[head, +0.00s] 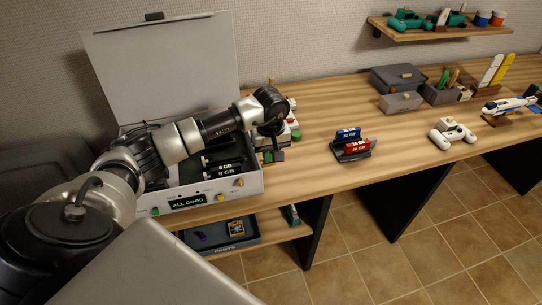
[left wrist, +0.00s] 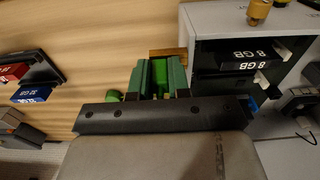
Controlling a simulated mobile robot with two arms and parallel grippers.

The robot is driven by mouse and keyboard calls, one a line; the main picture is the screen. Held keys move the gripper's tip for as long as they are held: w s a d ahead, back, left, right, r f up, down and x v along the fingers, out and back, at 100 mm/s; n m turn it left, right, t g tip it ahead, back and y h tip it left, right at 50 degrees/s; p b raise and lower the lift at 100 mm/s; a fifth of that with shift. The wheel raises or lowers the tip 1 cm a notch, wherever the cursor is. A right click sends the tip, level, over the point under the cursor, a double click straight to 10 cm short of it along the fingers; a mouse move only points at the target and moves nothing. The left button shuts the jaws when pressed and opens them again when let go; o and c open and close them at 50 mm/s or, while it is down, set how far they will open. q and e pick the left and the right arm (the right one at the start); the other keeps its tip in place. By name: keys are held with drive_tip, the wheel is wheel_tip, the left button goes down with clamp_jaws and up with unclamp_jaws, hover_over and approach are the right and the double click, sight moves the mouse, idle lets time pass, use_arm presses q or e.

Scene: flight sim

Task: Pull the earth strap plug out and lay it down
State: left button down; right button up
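My left gripper (head: 272,155) is low over the table at the right end of the open case (head: 210,207). In the left wrist view its two dark green fingers (left wrist: 160,78) stand close on both sides of a bright green piece (left wrist: 160,72), which fills the gap between them. This looks like the earth strap plug. A small wooden block (left wrist: 168,53) shows just beyond the fingertips. Whether the plug sits in a socket is hidden. My right gripper is not in view.
The case's display reads ALL GOOD, and 8 GB modules (head: 224,169) sit inside. A box with red and green buttons (head: 291,128) stands behind my gripper. A rack with blue and red modules (head: 354,146) stands to the right. The table between is clear.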

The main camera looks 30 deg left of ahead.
use_arm(q)
drive_tip(key=shift+r, duration=0.1)
drive_tip(key=shift+r+p, duration=1.6)
drive_tip(key=shift+r, duration=1.35)
